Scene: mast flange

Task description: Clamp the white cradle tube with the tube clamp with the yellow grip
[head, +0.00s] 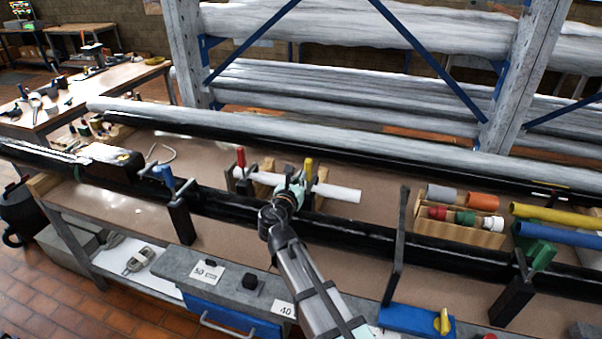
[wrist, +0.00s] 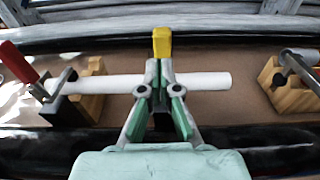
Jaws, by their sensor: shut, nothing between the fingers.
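The white cradle tube (head: 338,192) lies level across wooden cradle blocks; it spans the middle of the wrist view (wrist: 208,81). The tube clamp's yellow grip (head: 308,169) stands upright just beyond my gripper (head: 296,182). In the wrist view the yellow grip (wrist: 161,43) shows right above my fingertips (wrist: 160,68), behind the tube line. My gripper is shut with nothing between its fingers, over the tube's middle. The fingers hide that stretch of tube and most of the yellow-grip clamp's body. I cannot tell whether its jaws press on the tube.
A red-handled clamp (head: 240,158) stands at the tube's left end, by a wooden block (wrist: 88,100). Another wooden block (wrist: 290,88) is at the right. A blue-handled clamp (head: 167,178), a wooden box of coloured pieces (head: 458,232) and a long black pipe (head: 375,235) surround it.

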